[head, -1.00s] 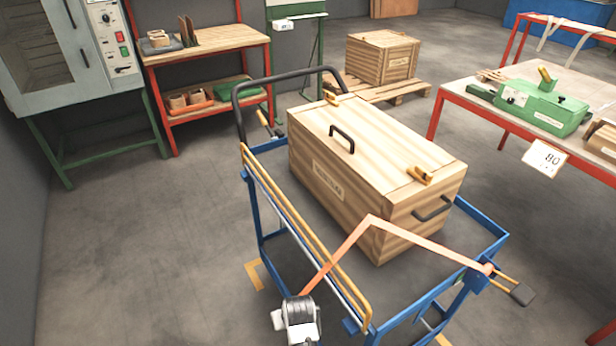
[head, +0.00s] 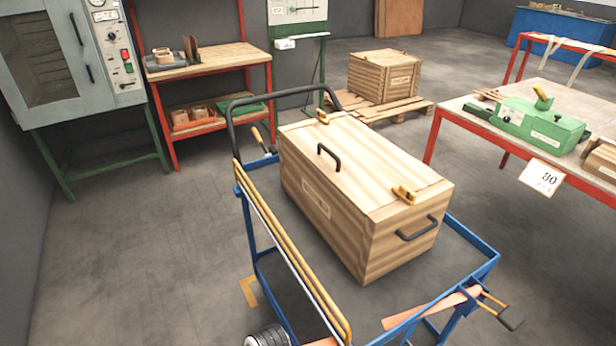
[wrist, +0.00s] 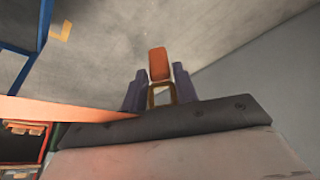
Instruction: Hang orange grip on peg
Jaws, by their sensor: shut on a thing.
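In the wrist view my gripper (wrist: 159,82) is shut on an orange grip (wrist: 158,63), which sticks out beyond the two grey-purple fingers. A brown loop (wrist: 151,98) shows between the fingers below it. An orange band (wrist: 70,107) crosses the left of the wrist view. In the head view a piece of orange band (head: 425,310) runs to the right end of the blue cart (head: 480,265), by yellow rods with a dark handle (head: 510,318). I cannot clearly make out which part is the peg.
A closed wooden crate (head: 365,195) stands on the cart, beside yellow side rails (head: 285,245). A red-framed table (head: 470,125) with a green machine (head: 540,122) is at right. An oven (head: 60,70) and workbench (head: 210,55) stand behind. Floor at left is clear.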

